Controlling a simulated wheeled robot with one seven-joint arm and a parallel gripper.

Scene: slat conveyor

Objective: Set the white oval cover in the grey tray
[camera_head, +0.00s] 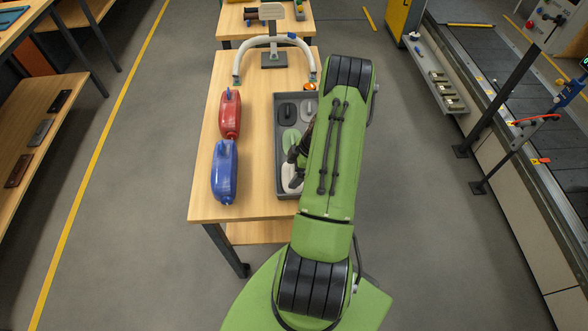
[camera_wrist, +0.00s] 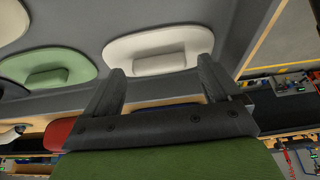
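The white oval cover (camera_head: 291,178) is at the near end of the grey tray (camera_head: 279,160), partly hidden by my arm in the head view. In the wrist view the white oval cover (camera_wrist: 150,42) shows with its raised grip block facing my gripper. My gripper (camera_wrist: 162,66) is open, with one finger to each side of the block and a visible gap between. In the head view my gripper (camera_head: 298,157) is a dark shape over the tray, mostly blocked by my arm. Whether the cover lies flat on the tray floor cannot be told.
A white arched handle (camera_head: 275,42) stands behind.

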